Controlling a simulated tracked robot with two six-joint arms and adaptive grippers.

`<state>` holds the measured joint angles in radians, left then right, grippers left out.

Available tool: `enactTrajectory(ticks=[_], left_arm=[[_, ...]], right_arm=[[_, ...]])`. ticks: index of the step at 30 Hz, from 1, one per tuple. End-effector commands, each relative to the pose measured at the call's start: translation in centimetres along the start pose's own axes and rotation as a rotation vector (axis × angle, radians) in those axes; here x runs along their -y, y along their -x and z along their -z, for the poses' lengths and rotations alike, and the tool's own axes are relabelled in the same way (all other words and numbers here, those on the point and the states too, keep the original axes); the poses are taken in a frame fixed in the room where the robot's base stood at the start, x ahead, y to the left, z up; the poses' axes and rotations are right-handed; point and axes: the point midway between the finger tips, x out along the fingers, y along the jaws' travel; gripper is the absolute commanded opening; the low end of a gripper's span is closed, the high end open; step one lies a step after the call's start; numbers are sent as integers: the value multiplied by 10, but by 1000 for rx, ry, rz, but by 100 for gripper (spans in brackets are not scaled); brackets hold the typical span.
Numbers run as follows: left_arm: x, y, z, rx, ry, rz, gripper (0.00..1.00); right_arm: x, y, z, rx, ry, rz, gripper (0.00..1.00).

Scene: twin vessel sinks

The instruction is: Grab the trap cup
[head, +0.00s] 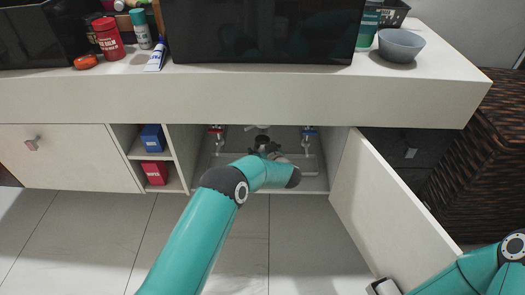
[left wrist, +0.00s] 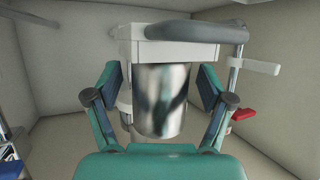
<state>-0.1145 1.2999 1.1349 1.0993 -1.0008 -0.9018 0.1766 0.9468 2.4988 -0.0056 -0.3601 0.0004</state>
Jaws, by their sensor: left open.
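The trap cup (left wrist: 160,105) is a shiny metal cylinder under a white fitting (left wrist: 175,52), with a grey curved pipe above it in the left wrist view. My left gripper (left wrist: 160,84) is open, with one finger on each side of the cup. A gap shows between each finger and the cup, so neither finger appears to touch it. In the head view my left arm reaches into the open cabinet under the sink, and its wrist largely hides the trap and the gripper. My right arm shows at the lower right; its gripper is not clearly seen.
The open cabinet door (head: 375,200) stands to the right of my left arm. A red valve (head: 215,130) and a blue valve (head: 309,132) flank the trap. Shelves with a blue box (head: 153,138) and a red box (head: 155,173) are left of the opening. The countertop (head: 230,92) overhangs it.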

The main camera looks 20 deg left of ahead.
Motion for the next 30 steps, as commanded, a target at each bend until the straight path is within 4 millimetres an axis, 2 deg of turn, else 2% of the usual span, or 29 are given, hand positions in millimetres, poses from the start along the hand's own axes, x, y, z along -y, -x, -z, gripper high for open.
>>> enactTrajectory(ticks=[1, 2, 14, 30], left_arm=[[0, 0, 0, 0, 0, 0, 81], [0, 0, 0, 0, 0, 0, 76], [1, 0, 0, 0, 1, 1, 9], [1, 2, 5, -2, 1, 1, 7]], right_arm=[[0, 0, 0, 0, 0, 0, 0], [0, 0, 0, 0, 0, 0, 0], [0, 0, 0, 0, 0, 0, 0], [1, 3, 0, 0, 0, 0, 0]])
